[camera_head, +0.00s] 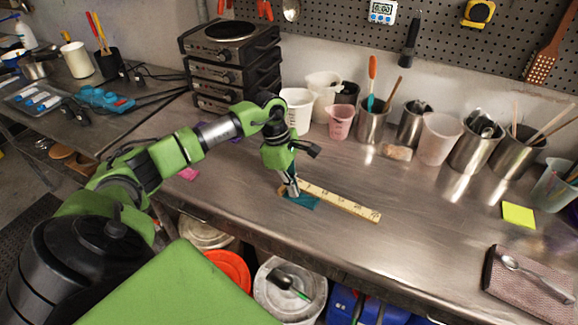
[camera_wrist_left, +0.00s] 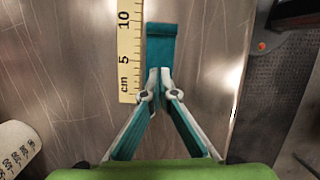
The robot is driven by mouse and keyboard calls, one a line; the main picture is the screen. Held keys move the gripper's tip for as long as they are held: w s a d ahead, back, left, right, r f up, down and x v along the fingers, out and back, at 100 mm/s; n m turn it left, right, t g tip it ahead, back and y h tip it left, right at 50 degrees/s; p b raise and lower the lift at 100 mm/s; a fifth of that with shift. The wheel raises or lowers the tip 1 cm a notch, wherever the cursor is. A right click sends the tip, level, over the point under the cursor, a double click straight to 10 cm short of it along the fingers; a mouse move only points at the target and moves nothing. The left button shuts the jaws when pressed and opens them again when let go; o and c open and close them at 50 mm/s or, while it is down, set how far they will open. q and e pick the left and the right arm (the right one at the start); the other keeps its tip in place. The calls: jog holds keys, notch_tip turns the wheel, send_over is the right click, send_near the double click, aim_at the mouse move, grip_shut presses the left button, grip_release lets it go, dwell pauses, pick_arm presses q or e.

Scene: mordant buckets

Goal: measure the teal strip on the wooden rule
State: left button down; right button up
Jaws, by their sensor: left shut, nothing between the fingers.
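The teal strip (camera_head: 305,201) lies on the steel bench beside the wooden rule (camera_head: 345,200), close to the bench's front edge. In the left wrist view the strip (camera_wrist_left: 161,45) runs roughly parallel to the rule (camera_wrist_left: 129,50), with a narrow gap between them. Its far end lies a little short of the 10 mark and has a darker band across it. My left gripper (camera_head: 293,191) points down at the strip. In the wrist view its fingertips (camera_wrist_left: 159,82) are together and empty at the strip's near end, hiding that end. My right gripper is out of view.
Cups and metal canisters of tools (camera_head: 372,122) line the back of the bench. Stacked hotplates (camera_head: 228,62) stand at the back left. A yellow note (camera_head: 518,215) and a cloth with a spoon (camera_head: 525,285) lie at the right. Bare steel lies right of the rule.

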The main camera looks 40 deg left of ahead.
aim_at(314, 201)
pick_arm(q)
jog(key=d+p, duration=0.1)
jog(key=d, duration=0.1)
jog(key=w+d+p, duration=0.1)
jog(key=d, duration=0.1)
jog(key=shift+w, duration=0.1)
jog(key=shift+f, duration=0.1)
jog(key=shift+w+d+b, duration=0.1)
jog(key=shift+d+b, duration=0.2)
jog(key=shift+b, duration=0.2)
jog(key=shift+w+d+b, duration=0.1)
jog(key=shift+d+b, duration=0.3)
jog(key=shift+d, duration=0.15)
